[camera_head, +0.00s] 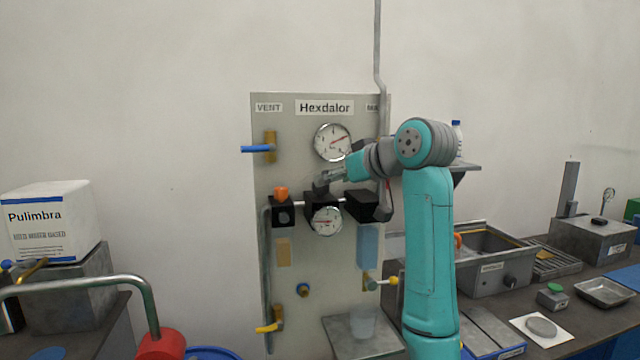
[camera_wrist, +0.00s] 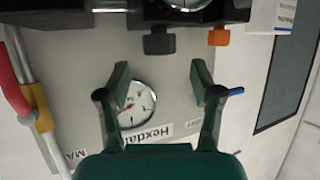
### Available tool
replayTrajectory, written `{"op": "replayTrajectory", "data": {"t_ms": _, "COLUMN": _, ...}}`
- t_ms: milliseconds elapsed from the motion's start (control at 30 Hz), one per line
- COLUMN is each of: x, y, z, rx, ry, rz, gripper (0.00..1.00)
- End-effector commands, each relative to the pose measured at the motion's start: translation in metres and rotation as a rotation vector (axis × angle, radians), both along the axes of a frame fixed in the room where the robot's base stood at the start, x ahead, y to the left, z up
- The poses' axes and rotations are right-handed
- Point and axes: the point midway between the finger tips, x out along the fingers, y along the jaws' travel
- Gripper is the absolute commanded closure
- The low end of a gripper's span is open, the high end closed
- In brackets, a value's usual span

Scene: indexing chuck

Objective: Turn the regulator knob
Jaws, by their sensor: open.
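The regulator knob is a dark grey knob (camera_head: 320,186) on top of the black regulator block (camera_head: 313,206) in the middle of the panel. In the wrist view the same dark knob (camera_wrist: 158,41) hangs from the block at the top, as that picture is upside down. My gripper (camera_wrist: 160,75) is open, its two green fingers apart to left and right of the knob's line. The knob appears just beyond the fingertips, with nothing between them. In the head view my gripper (camera_head: 330,177) comes from the right, close above the knob, partly covering that area.
An orange knob (camera_head: 281,193) stands left of the regulator. A gauge (camera_head: 332,142) sits above and another (camera_head: 326,220) below. A blue-handled valve (camera_head: 257,149) is upper left. A grey pipe (camera_head: 380,60) runs down the panel's right side, near my arm.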

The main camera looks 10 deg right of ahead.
Motion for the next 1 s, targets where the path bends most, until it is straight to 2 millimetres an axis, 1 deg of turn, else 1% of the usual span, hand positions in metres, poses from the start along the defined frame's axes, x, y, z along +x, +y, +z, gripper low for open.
{"op": "replayTrajectory", "data": {"t_ms": 100, "x": 0.018, "y": 0.008, "z": -0.009, "rx": 0.000, "ry": 0.001, "rz": 0.001, "gripper": 0.34}}
{"op": "replayTrajectory", "data": {"t_ms": 200, "x": 0.031, "y": 0.014, "z": -0.014, "rx": 0.000, "ry": 0.001, "rz": 0.001, "gripper": 0.34}}
{"op": "replayTrajectory", "data": {"t_ms": 333, "x": 0.043, "y": 0.018, "z": -0.019, "rx": 0.000, "ry": 0.000, "rz": 0.001, "gripper": 0.34}}
{"op": "replayTrajectory", "data": {"t_ms": 500, "x": 0.050, "y": 0.020, "z": -0.022, "rx": -0.001, "ry": 0.000, "rz": -0.001, "gripper": 0.34}}
{"op": "replayTrajectory", "data": {"t_ms": 767, "x": 0.051, "y": 0.021, "z": -0.023, "rx": -0.001, "ry": -0.001, "rz": -0.001, "gripper": 0.34}}
{"op": "replayTrajectory", "data": {"t_ms": 867, "x": 0.051, "y": 0.021, "z": -0.023, "rx": -0.001, "ry": -0.001, "rz": -0.001, "gripper": 0.57}}
{"op": "replayTrajectory", "data": {"t_ms": 900, "x": 0.051, "y": 0.021, "z": -0.023, "rx": -0.001, "ry": -0.001, "rz": -0.001, "gripper": 0.67}}
{"op": "replayTrajectory", "data": {"t_ms": 967, "x": 0.051, "y": 0.021, "z": -0.023, "rx": -0.001, "ry": -0.001, "rz": -0.001, "gripper": 0.82}}
{"op": "replayTrajectory", "data": {"t_ms": 1000, "x": 0.051, "y": 0.021, "z": -0.023, "rx": -0.001, "ry": -0.001, "rz": -0.001, "gripper": 0.92}}
